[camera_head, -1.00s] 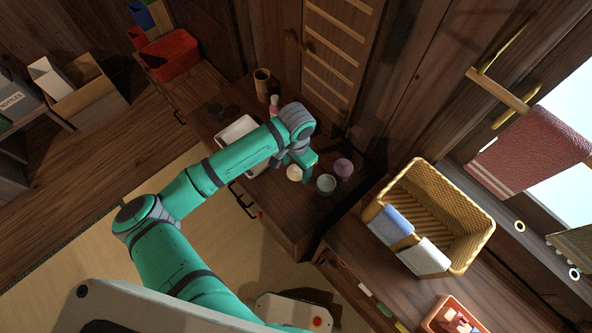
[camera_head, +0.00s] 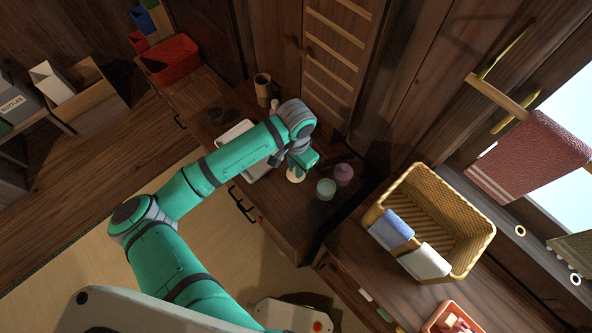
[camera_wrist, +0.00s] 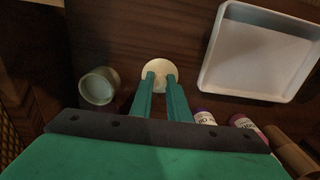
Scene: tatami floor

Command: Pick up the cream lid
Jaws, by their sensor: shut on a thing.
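The cream lid (camera_wrist: 158,71) is a small pale disc at the fingertips of my gripper (camera_wrist: 160,80) in the wrist view. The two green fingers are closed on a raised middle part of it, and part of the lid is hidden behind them. In the head view the lid (camera_head: 295,175) shows just below my gripper (camera_head: 298,170), over the dark wooden cabinet top. I cannot tell whether the lid touches the surface.
A pale green cup (camera_head: 326,188) and a purple container (camera_head: 343,174) stand close to the right of the lid. A white tray (camera_wrist: 262,50) lies on the other side. Bottles (camera_wrist: 204,117) stand near the fingers. A wicker basket (camera_head: 440,222) is further right.

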